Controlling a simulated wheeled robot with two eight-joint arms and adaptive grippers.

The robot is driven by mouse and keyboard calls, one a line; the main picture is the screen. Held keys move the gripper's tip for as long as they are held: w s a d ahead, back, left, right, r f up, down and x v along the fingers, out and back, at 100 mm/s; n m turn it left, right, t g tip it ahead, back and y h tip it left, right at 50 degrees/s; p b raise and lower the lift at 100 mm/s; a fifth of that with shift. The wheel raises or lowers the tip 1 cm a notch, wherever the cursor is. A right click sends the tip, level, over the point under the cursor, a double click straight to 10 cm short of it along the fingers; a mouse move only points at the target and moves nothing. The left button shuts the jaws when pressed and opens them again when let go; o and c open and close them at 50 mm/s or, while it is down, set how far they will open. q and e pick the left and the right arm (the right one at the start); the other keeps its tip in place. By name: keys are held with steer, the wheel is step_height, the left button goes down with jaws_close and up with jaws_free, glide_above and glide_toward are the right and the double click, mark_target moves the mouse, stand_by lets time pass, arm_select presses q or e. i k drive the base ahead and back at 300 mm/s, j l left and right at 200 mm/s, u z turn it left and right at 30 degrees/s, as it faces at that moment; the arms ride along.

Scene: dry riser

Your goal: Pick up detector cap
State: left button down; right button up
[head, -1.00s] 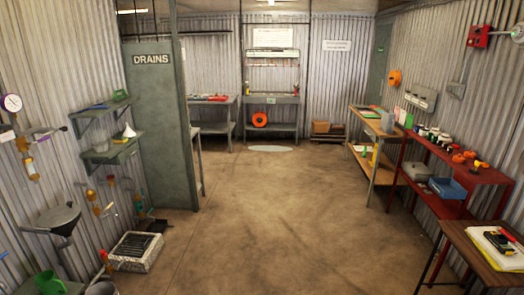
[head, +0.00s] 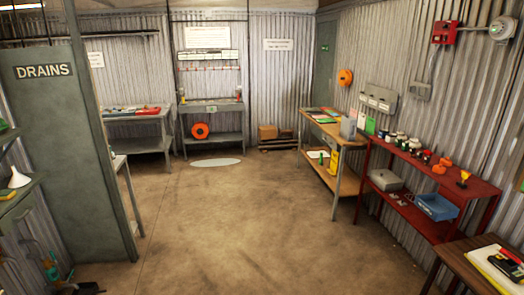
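I cannot pick out a detector cap with certainty; the small items are too small to tell. Several small pots and caps stand on the red bench (head: 430,170) at the right, among them orange pieces (head: 441,166) and a yellow piece (head: 463,177) near its right end. A round white device with a green centre (head: 501,27) is fixed high on the right wall, beside a red box (head: 446,32). Neither of my grippers is in view.
A blue bin (head: 437,206) and a grey box (head: 385,180) sit on the red bench's lower shelf. A wooden bench (head: 333,130) stands beyond it, a dark table (head: 455,262) nearer. A grey DRAINS partition (head: 75,150) stands left. The middle floor (head: 240,225) is clear.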

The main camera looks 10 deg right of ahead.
mark_target(439, 169)
steer(key=i+l+z, duration=0.1)
steer(key=i+z, duration=0.15)
steer(key=i, duration=0.25)
steer(key=i+z, duration=0.25)
steer(key=i, duration=0.2)
steer(key=i+z, duration=0.25)
steer(key=i, duration=0.25)
steer(key=i+j+z, duration=0.25)
steer(key=i, duration=0.2)
steer(key=i+j+z, duration=0.25)
steer(key=i, duration=0.2)
